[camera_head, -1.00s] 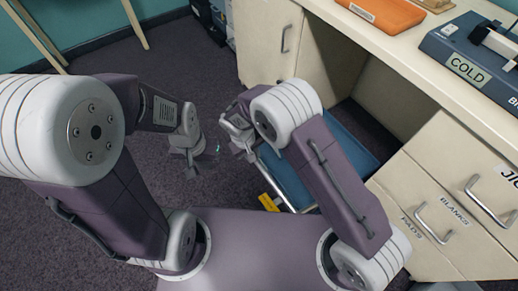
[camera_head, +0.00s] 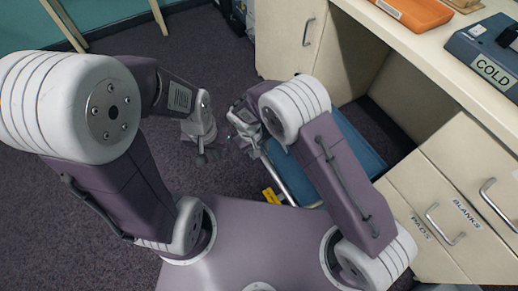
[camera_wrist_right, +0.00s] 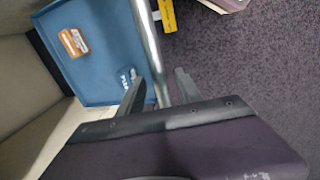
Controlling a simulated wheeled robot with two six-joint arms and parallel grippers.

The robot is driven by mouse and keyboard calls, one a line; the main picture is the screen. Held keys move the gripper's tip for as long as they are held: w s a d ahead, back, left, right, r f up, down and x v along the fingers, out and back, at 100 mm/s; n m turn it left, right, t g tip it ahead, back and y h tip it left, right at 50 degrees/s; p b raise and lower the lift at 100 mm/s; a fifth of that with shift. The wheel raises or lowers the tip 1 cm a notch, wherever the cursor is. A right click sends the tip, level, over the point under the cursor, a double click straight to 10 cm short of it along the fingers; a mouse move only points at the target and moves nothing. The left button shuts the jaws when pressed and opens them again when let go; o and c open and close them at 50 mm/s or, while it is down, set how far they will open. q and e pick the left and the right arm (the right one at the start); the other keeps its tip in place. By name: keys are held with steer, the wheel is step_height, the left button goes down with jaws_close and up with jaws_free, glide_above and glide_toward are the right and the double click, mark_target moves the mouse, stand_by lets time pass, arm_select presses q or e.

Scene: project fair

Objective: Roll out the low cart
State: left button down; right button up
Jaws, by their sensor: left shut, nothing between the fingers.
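The low cart (camera_head: 352,152) has a blue top and stands partly under the desk, with a silver rail (camera_head: 280,178) along its near-left side. My right gripper (camera_head: 246,128) is at the far end of this rail, and my right arm hides part of the cart. In the right wrist view, the blue cart top (camera_wrist_right: 98,48) holds an orange-labelled item, and the rail (camera_wrist_right: 148,45) runs between the open fingers (camera_wrist_right: 170,85), closer to the left finger. My left gripper (camera_head: 207,156) is shut and empty above the carpet, left of the cart.
A cream desk with drawers (camera_head: 440,215) stands on the right, with an orange tray (camera_head: 415,12) and a blue COLD box (camera_head: 490,60) on top. A yellow tag (camera_head: 272,197) is by the rail. The carpet (camera_head: 70,190) at left is clear.

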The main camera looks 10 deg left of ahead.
step_height(320, 180, up, 9)
steer(key=s+a+p, duration=0.1)
steer(key=p, duration=0.2)
steer(key=shift+a, duration=0.15)
stand_by(0.4)
